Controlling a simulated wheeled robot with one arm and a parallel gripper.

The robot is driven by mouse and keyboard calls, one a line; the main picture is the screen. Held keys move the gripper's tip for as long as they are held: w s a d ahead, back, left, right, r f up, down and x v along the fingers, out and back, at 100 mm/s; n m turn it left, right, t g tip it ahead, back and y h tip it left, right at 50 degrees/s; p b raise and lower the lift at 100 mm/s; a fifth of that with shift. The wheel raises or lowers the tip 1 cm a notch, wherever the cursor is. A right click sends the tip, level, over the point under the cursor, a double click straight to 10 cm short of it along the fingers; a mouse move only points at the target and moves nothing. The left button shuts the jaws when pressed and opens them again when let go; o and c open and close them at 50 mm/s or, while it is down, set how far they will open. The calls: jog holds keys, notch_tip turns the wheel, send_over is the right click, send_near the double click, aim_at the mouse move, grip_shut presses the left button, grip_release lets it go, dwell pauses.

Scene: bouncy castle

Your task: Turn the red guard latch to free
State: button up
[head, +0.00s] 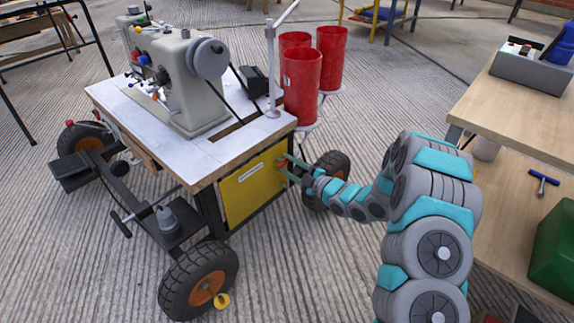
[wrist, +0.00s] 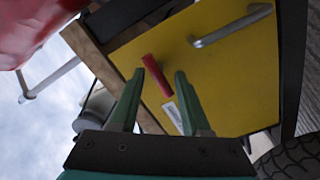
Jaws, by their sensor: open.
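The red guard latch (wrist: 157,76) is a short red bar on a yellow guard panel (wrist: 235,75), lying at a slant in the wrist view. In the head view the yellow panel (head: 247,192) is on the side of the sewing machine cart, and a bit of red latch (head: 282,163) shows at its right end. My gripper (wrist: 160,77) is open, and the latch appears between its two green fingertips. I cannot tell whether they touch it. In the head view my gripper (head: 284,165) reaches the panel from the right.
A grey metal handle (wrist: 232,26) and a white label (wrist: 173,117) are on the panel. The cart carries a grey sewing machine (head: 180,85).

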jog(key=shift+w+a, duration=0.25)
jog(key=shift+a, duration=0.1)
grip_shut()
dwell(0.5)
